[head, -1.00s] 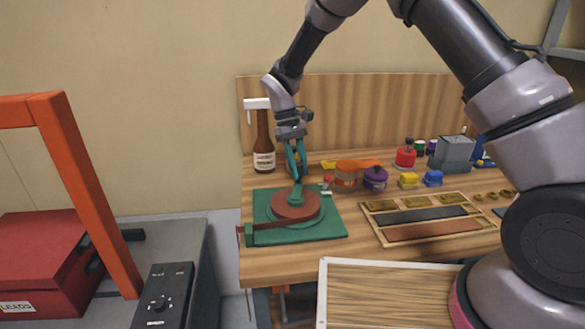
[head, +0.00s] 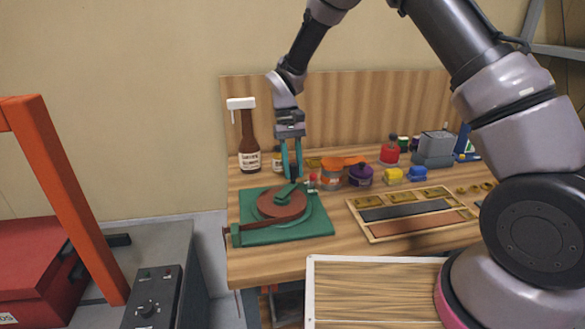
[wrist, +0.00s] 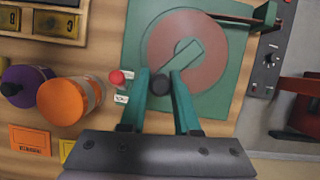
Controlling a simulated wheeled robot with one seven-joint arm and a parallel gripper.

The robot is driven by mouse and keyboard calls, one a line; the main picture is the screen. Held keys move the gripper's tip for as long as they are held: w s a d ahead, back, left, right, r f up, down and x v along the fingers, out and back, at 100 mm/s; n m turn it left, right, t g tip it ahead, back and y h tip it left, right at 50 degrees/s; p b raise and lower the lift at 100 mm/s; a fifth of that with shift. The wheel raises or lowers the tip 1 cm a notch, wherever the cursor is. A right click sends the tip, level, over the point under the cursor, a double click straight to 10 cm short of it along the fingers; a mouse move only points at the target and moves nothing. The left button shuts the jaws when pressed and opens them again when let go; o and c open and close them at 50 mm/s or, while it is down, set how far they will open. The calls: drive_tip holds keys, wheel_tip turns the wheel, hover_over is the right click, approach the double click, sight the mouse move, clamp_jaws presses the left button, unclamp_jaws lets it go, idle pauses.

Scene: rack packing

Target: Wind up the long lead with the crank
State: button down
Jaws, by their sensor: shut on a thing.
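The winder stands on the bench, a green base plate (head: 315,225) with a round reddish-brown reel (head: 270,207) on it. A green crank arm (head: 287,191) lies across the reel, and it also shows in the wrist view (wrist: 185,54). A dark crank knob (wrist: 160,84) stands at the arm's outer end. My gripper (head: 293,175) has its teal fingers shut on this knob. A brown strip, which looks like the lead (head: 270,226), runs from the reel to a green block (head: 236,236) at the plate's front left corner.
A brown bottle (head: 249,145) stands behind the winder. An orange-and-white jar (head: 331,174) and a purple pot (head: 360,174) stand to the right, near a small red button (wrist: 117,77). A wooden tray (head: 370,236) lies further right.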

drive_tip(key=c, duration=0.6)
unclamp_jaws()
drive_tip(key=v, duration=1)
drive_tip(key=shift+w+r, duration=0.15)
drive_tip(key=shift+r, duration=0.2)
